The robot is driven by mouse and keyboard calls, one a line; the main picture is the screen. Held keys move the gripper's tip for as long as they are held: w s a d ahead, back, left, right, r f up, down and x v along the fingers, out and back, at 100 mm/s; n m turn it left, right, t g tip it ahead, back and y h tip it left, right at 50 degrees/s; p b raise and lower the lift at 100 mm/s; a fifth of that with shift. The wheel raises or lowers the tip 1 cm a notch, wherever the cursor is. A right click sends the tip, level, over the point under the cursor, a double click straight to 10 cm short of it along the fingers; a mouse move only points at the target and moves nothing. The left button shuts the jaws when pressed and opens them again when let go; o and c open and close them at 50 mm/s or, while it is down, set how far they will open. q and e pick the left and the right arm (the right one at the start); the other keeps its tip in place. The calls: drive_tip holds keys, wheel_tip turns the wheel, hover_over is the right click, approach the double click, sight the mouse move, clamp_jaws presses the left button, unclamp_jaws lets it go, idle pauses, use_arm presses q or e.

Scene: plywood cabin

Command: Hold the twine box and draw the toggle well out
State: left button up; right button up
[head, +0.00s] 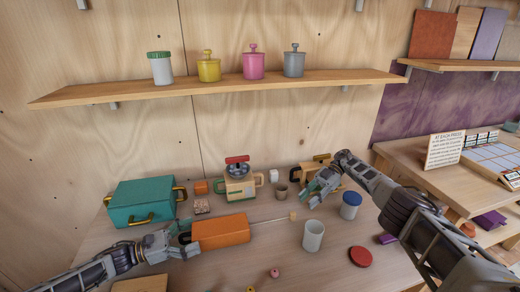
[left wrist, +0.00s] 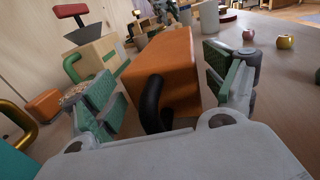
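The orange box (head: 220,231), which I take as the twine box, lies on the table with a dark handle on its left end. A thin pale cord runs from its right end to a small light toggle (head: 292,215). My left gripper (head: 175,240) is at the handle end. In the left wrist view its pads stand wide apart on either side of the black handle (left wrist: 152,105), with the orange box (left wrist: 168,68) just beyond. My right gripper (head: 318,187) is above and right of the toggle, apart from it. Its finger opening is unclear.
A teal box (head: 144,200) with yellow handles stands at the back left. A white cup (head: 313,236), a blue-lidded jar (head: 350,205) and a red disc (head: 360,257) are at the right. A device with a red top (head: 238,180) stands behind the orange box.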

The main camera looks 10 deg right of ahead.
use_arm(q)
drive_tip(key=shift+o, duration=0.5)
drive_tip(key=shift+a, duration=0.15)
drive_tip(key=shift+s+a, duration=0.25)
drive_tip(key=shift+a, duration=0.95)
drive_tip(key=shift+s+a, duration=0.2)
drive_tip(key=shift+a, duration=0.95)
drive_tip(key=shift+s+a, duration=0.25)
drive_tip(key=shift+a, duration=0.95)
drive_tip(key=shift+r, duration=0.2)
use_arm(e)
drive_tip(key=shift+r, duration=0.15)
use_arm(q)
wheel_tip(320, 180, up, 9)
drive_tip(key=p, duration=0.9)
use_arm(e)
wheel_tip(320, 180, up, 9)
use_arm(q)
drive_tip(key=shift+r+p, duration=0.4)
drive_tip(key=shift+p, duration=0.2)
use_arm(e)
drive_tip(key=shift+r, duration=0.45)
